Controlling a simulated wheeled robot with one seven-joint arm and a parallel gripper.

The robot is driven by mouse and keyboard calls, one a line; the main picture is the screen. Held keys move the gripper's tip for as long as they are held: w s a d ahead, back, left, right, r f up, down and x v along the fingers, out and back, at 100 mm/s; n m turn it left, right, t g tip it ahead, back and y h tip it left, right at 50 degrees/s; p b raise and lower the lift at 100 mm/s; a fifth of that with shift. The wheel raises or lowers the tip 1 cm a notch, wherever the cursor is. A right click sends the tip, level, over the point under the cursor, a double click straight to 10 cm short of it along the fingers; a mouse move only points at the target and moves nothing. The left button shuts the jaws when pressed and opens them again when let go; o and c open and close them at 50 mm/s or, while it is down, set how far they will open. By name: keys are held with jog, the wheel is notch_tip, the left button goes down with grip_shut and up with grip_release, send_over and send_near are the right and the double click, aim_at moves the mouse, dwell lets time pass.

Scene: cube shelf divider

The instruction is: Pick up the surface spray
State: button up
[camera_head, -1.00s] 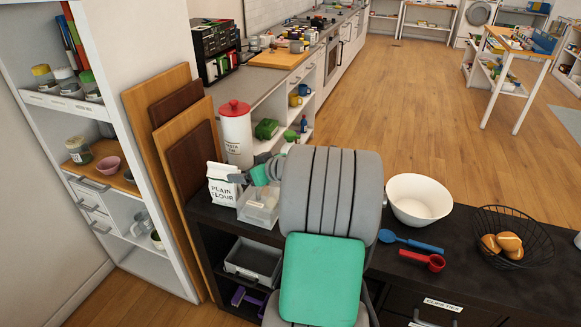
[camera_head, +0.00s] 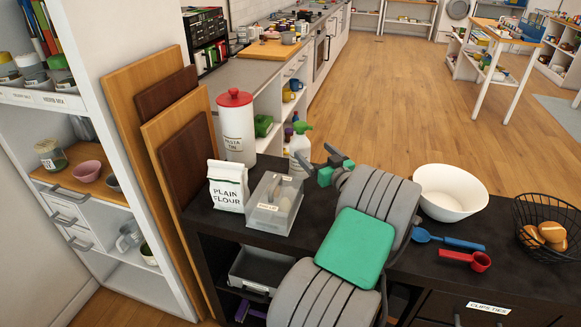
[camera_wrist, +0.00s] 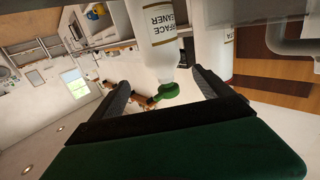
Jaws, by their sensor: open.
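My gripper (camera_head: 318,157) is just in front and right of the bottle in the head view. In the wrist view my gripper (camera_wrist: 164,88) is open and empty, its fingers apart on either side of the green head. Whether the bottle is within finger reach I cannot tell.
A lidded clear container (camera_head: 275,208), a plain flour bag (camera_head: 228,187) and a red-lidded pasta tin (camera_head: 237,130) stand left of my arm. A white bowl (camera_head: 449,190), blue spoon (camera_head: 450,240), red scoop (camera_head: 467,260) and wire basket (camera_head: 545,215) are on the right.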

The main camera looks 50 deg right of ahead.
aim_at(305, 150)
jog(key=shift+w+f, duration=0.25)
jog(key=shift+f, duration=0.45)
jog(key=x, duration=0.7)
jog(key=shift+w+a+p, duration=0.25)
jog(key=shift+w+p, duration=0.05)
jog(key=shift+p, duration=0.1)
jog(key=shift+w+d, duration=0.2)
jog(key=shift+w, duration=0.1)
jog(key=shift+c, duration=0.3)
grip_shut()
